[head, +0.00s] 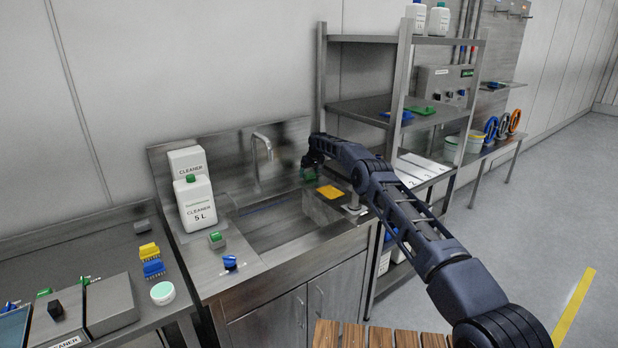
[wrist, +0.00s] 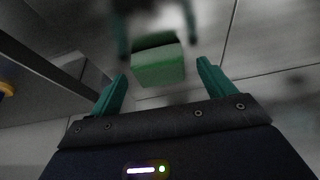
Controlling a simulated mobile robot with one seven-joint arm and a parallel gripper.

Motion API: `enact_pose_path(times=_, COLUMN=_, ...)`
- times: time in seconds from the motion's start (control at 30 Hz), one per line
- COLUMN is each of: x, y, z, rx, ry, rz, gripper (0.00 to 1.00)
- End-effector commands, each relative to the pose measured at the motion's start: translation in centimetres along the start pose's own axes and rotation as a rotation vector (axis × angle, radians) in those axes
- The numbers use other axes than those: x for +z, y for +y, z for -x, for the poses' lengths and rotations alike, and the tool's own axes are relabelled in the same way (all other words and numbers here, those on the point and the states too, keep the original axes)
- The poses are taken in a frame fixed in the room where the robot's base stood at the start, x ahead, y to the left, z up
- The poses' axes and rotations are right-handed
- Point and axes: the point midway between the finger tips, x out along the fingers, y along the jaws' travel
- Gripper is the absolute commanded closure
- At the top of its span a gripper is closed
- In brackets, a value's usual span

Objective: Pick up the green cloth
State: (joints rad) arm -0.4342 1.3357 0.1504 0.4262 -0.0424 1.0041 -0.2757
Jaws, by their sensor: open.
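My gripper (head: 311,166) is at the back right of the sink, close to the steel backsplash. In the wrist view its two teal fingers are spread wide apart (wrist: 162,74). A green block-shaped thing, which looks like the folded green cloth (wrist: 158,66), shows between and just beyond the fingertips. A clear gap shows on each side, and neither finger appears to touch it. In the head view the spot is small and dark, and my gripper covers most of it. Blurred green shapes behind it in the wrist view look like reflections.
A yellow cloth (head: 330,192) lies on the sink's right ledge, just in front of my gripper. A tap (head: 262,150) stands to the left. A steel shelf rack (head: 365,108) rises to the right, with flat blue (head: 397,115) and green (head: 421,110) items on it.

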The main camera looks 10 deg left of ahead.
Motion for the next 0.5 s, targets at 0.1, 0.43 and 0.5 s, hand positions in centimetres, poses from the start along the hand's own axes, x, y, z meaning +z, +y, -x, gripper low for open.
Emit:
enact_pose_path(times=0.1, x=-0.03, y=-0.02, z=-0.17, rx=0.0, ry=0.001, rz=0.0, gripper=0.18)
enact_pose_path(times=0.43, x=-0.02, y=-0.03, z=-0.17, rx=0.0, ry=0.0, rz=0.0, gripper=0.44)
enact_pose_path(times=0.5, x=-0.02, y=-0.03, z=-0.17, rx=0.0, ry=0.0, rz=0.0, gripper=0.57)
